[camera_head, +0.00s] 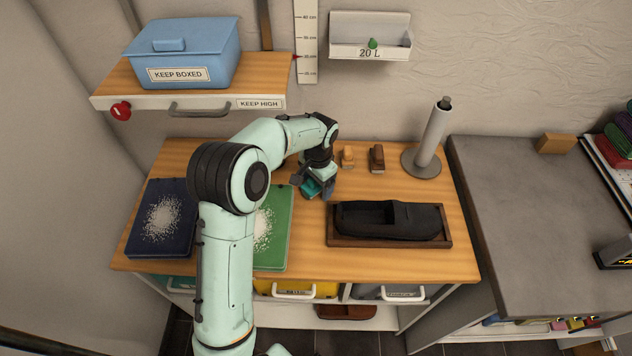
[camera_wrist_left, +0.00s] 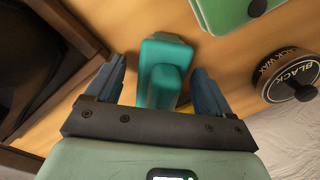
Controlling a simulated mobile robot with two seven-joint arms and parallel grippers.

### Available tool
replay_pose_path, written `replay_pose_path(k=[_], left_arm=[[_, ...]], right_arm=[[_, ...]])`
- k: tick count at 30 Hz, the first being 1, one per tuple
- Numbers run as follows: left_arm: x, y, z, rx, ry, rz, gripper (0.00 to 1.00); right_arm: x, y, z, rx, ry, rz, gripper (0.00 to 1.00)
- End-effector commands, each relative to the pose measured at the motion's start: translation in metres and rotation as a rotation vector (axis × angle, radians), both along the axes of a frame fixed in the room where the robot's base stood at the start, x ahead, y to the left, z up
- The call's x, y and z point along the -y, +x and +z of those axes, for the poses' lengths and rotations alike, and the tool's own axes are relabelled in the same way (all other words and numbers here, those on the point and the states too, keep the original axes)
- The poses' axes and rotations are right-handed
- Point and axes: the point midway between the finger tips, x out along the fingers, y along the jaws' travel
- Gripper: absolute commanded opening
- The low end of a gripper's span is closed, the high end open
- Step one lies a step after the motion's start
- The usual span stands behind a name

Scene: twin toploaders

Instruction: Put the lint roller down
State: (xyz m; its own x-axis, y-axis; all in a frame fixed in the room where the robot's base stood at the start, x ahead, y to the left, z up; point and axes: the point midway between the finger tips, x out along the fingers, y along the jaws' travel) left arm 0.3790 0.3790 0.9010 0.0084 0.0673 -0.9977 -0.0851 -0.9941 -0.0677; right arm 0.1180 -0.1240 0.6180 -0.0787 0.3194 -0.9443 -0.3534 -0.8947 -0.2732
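A teal block-shaped thing with a smaller raised grip, seemingly the lint roller (camera_wrist_left: 163,72), sits on the wooden table top in the left wrist view. It also shows in the head view (camera_head: 311,188), partly covered by my gripper. My left gripper (camera_wrist_left: 158,85) is above it, with its blue fingers apart on either side of the raised grip. Gaps show between the fingers and the grip, so it looks open and not clamped. My right gripper is not in view.
A tray (camera_head: 341,240) with a black shoe-like item lies right. Two small brushes (camera_head: 377,158), a grey cylinder on a stand (camera_head: 432,137) and a round black wax tin (camera_wrist_left: 287,77) stand nearby.

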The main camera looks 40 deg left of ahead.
Motion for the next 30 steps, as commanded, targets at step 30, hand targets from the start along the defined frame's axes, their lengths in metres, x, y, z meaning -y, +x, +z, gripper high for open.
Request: replay_pose_path(k=[30], left_arm=[[0.006,0.001,0.129,0.01,-0.008,0.19,1.0]], right_arm=[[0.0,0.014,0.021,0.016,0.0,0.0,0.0]])
